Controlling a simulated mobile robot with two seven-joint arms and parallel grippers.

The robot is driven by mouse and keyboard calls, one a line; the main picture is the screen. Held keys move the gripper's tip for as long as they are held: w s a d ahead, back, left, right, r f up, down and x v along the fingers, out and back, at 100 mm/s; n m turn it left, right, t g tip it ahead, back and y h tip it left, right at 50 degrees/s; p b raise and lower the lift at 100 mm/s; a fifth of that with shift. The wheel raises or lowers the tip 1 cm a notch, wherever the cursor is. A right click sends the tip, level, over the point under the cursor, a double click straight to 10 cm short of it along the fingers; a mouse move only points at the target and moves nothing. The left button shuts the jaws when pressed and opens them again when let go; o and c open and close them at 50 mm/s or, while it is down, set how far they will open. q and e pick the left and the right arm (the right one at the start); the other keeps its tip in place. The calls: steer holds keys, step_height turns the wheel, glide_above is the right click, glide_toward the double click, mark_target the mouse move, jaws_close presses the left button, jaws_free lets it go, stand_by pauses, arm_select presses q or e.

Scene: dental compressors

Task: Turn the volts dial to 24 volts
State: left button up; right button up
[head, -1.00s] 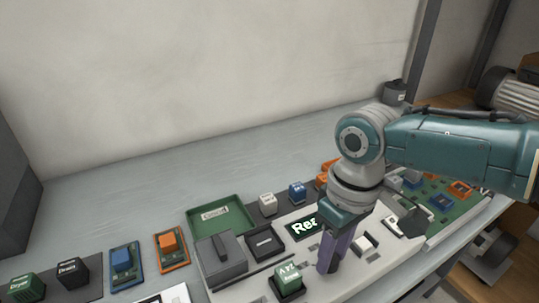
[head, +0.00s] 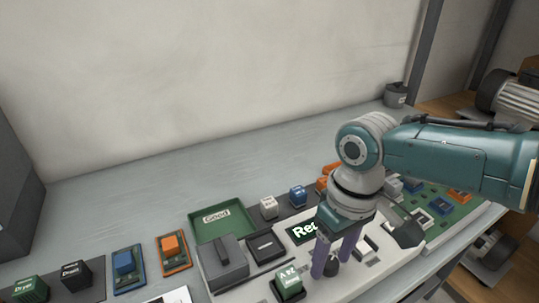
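My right gripper (head: 332,266) reaches down over the light grey panel (head: 376,276) from the right. Its two purple fingers are apart, with a gap between them. A small dark round knob (head: 331,269) shows at the panel between or just behind the fingertips. I cannot tell whether the fingers touch it. No volts marking can be read, so I cannot tell whether this knob is the volts dial or where it points. My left gripper is not in view.
A green lettered cube (head: 289,283) stands close left of the fingers. A dark grey box (head: 224,262) and a green tray (head: 218,217) marked "Good" lie further left. A green board (head: 440,222) with coloured parts is at right.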

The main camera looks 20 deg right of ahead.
mark_target(334, 260)
steer(key=shift+o, duration=0.4)
steer(key=shift+r, duration=0.15)
step_height(334, 260, up, 10)
steer(key=p, duration=0.2)
steer(key=shift+d+f+p, duration=0.2)
steer(key=shift+d+p, duration=0.1)
steer(key=shift+p, duration=0.1)
